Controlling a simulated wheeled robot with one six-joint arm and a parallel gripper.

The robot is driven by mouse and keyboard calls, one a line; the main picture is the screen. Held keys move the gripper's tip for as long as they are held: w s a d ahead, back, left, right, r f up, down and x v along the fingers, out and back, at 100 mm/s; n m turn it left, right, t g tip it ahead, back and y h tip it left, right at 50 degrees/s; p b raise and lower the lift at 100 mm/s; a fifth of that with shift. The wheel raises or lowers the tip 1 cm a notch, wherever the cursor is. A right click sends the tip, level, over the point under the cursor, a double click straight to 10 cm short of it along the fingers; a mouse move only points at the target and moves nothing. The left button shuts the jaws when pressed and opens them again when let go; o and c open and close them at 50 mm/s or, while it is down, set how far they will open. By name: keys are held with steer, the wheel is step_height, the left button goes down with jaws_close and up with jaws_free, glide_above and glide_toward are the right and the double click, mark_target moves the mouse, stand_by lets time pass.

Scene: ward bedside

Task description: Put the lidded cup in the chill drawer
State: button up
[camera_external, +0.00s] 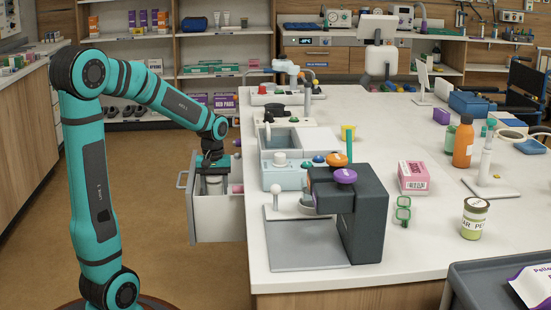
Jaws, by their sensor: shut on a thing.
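The open drawer (218,222) juts out from the left side of the white-topped bedside unit, its handle at the left. My gripper (212,172) points down inside the drawer's opening and is shut on a pale cup, taken as the lidded cup (214,186). The cup is upright and within the drawer walls. My gripper covers its top, so the lid cannot be made out. The front wall hides its lower part, so I cannot tell whether it touches the drawer floor.
A pink item (237,188) shows at the drawer's right side. On the worktop (400,255) stand a dark grey machine (362,215), a pink box (412,177), a labelled jar (474,218) and an orange bottle (463,143). A grey tray (480,285) is at the lower right.

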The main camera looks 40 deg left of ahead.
steer(key=shift+f, duration=2.2)
steer(key=shift+f, duration=0.15)
steer(key=o, duration=1.1)
step_height(320, 180, up, 12)
steer(key=shift+r, duration=0.15)
